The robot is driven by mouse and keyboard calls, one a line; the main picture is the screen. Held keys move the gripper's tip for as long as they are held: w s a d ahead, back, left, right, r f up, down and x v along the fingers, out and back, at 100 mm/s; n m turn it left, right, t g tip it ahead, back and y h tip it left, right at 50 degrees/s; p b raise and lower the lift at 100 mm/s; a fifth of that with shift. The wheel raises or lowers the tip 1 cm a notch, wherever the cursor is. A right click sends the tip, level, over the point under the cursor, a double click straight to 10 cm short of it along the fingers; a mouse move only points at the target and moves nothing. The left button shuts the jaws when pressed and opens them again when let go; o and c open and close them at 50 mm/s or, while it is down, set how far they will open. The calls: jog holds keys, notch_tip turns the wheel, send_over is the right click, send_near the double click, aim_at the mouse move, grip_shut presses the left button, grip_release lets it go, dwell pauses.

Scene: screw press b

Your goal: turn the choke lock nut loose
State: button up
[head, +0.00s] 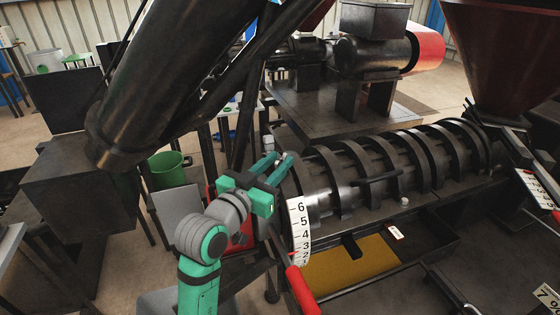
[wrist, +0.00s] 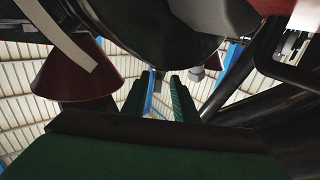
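My gripper (head: 279,161) is at the near left end of the screw press barrel (head: 345,180), beside the white number scale (head: 299,232). Its two teal fingers point up and away from the camera, with a gap between them. A large dark rounded part (wrist: 130,25) hangs close above the fingers there. I cannot make out the choke lock nut for certain; my gripper and the scale cover part of the barrel's end. A red handle (head: 302,290) sticks out below the scale.
A thick dark cylinder (head: 180,75) slants over the left side, near my arm. A dark red hopper (head: 500,55) stands at the barrel's far end. A tray with a yellow-brown bottom (head: 350,268) lies below the barrel. A green bucket (head: 168,171) stands at left.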

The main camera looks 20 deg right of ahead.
jog(key=shift+w+d, duration=0.25)
jog(key=shift+d, duration=0.35)
grip_shut()
jog(key=shift+n+t+y, duration=0.3)
jog(key=shift+t, duration=0.1)
jog(key=shift+s+d+n+t+y, duration=0.1)
jog(key=shift+d+n+t+y, duration=0.05)
jog(key=shift+n+t+y, duration=1.45)
jog(key=shift+r+n+t+y, duration=0.1)
jog(key=shift+n+t+y, duration=0.15)
jog(key=shift+n+y, duration=0.5)
jog(key=shift+n+t+y, duration=0.25)
jog(key=shift+y, duration=1.2)
